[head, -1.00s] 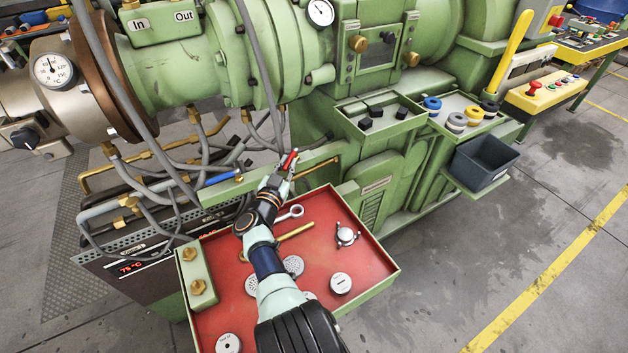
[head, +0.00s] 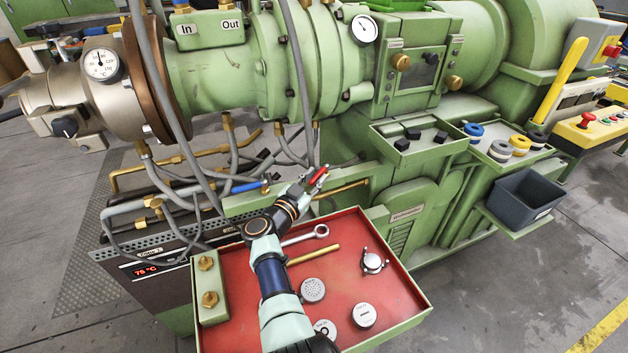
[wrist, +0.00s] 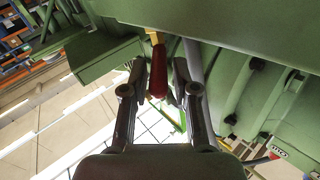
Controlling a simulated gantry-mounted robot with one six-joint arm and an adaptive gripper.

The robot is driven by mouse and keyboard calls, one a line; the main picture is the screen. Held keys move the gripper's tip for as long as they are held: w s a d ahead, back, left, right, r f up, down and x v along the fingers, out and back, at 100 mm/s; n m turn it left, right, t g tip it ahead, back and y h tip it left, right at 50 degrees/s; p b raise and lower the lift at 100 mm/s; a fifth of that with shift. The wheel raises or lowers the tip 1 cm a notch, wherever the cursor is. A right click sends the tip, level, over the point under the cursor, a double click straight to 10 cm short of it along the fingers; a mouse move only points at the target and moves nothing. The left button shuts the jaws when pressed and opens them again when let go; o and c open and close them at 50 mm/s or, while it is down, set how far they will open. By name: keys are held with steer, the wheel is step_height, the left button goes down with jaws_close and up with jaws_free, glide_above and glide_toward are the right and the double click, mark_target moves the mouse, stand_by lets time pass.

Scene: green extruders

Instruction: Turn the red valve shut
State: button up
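The red valve handle (head: 318,177) sits on the brass pipe at the front of the green machine, just above the back edge of the red tray. It slants up to the right in the head view. In the wrist view the red handle (wrist: 158,80) hangs from a brass stem and points toward my gripper. My gripper (head: 309,180) is at the handle. In the wrist view the gripper's fingers (wrist: 160,85) stand either side of the handle, open, with a narrow gap visible at the right finger. Whether the left finger touches it is unclear.
A blue valve handle (head: 250,187) and grey hoses lie left of my gripper. The red tray (head: 345,250) below holds a wrench (head: 305,236), a brass rod and several round metal parts. A green machine panel (wrist: 240,25) is close above the fingers in the wrist view.

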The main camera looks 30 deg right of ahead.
mark_target(314, 178)
steer(key=shift+o, duration=0.4)
steer(key=shift+f, duration=0.1)
step_height(314, 178, up, 10)
steer(key=shift+r, duration=0.1)
